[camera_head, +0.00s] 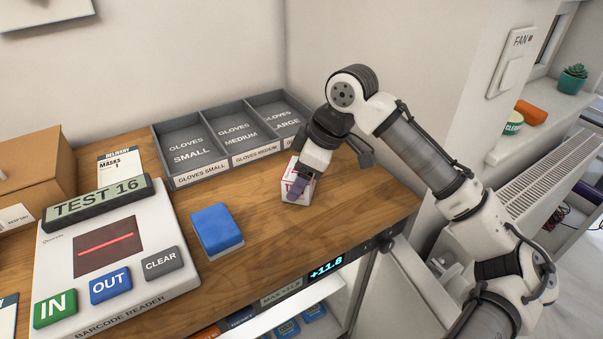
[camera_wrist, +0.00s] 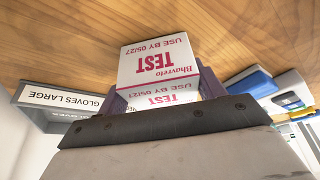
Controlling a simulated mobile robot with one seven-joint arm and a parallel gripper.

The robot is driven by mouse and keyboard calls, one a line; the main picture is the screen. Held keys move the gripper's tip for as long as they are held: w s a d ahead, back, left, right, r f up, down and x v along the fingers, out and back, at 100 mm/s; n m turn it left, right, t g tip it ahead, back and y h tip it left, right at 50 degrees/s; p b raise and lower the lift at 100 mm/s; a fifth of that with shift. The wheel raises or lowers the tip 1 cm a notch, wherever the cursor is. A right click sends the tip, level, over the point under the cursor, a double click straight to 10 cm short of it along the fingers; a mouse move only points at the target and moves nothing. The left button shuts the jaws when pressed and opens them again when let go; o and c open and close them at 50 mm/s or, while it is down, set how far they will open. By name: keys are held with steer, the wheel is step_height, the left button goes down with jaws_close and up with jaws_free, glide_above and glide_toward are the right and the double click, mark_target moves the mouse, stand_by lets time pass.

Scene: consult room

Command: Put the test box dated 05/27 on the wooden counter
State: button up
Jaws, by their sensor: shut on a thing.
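The white test box (camera_head: 289,184) with pink print is at the right part of the wooden counter (camera_head: 260,261). In the wrist view the test box (camera_wrist: 158,62) reads "Bhavreto TEST USE BY 05/27". My gripper (camera_head: 299,186) reaches down from above, its purple fingers shut on the box's sides. The box looks low over or touching the counter top; I cannot tell whether it rests on it. Part of the box is hidden behind the fingers.
A grey tray (camera_head: 197,170) with glove compartments stands behind the box. A blue block (camera_head: 216,229) and a barcode reader (camera_head: 158,281) showing "TEST 16" lie to the left. Bare counter surrounds the box. The counter's edge is close at the right and front.

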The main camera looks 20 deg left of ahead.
steer(key=o, duration=1)
steer(key=shift+f, duration=0.1)
steer(key=shift+o, duration=0.2)
steer(key=v, duration=1.2)
steer(key=shift+b, duration=0.35)
